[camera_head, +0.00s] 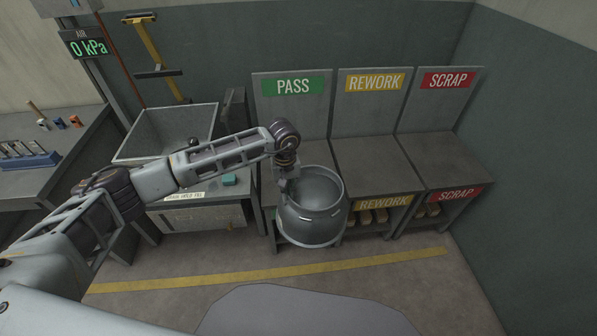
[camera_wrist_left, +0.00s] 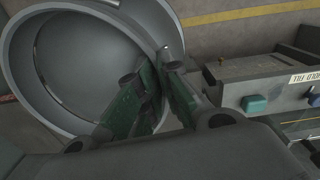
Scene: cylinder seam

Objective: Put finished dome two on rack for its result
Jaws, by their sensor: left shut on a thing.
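A grey metal dome (camera_head: 314,213), open side up and hollow, hangs from my left gripper (camera_head: 287,190) in front of the PASS bay. The gripper is shut on the dome's rim at its left side. In the left wrist view, the green-padded fingers (camera_wrist_left: 163,92) pinch the wall of the dome (camera_wrist_left: 90,65). The rack has three bays, with a green PASS sign (camera_head: 293,86), a yellow REWORK sign (camera_head: 375,82) and a red SCRAP sign (camera_head: 447,78). The dome hides much of the PASS shelf's front. My right gripper is not in view.
The REWORK shelf top (camera_head: 370,160) and SCRAP shelf top (camera_head: 440,158) are bare. Brown objects (camera_head: 372,216) lie on the lower level. A sink-like grey basin (camera_head: 168,130) stands left of the rack. A yellow floor line (camera_head: 200,279) runs in front. The AIR display (camera_head: 89,47) reads 0 kPa.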

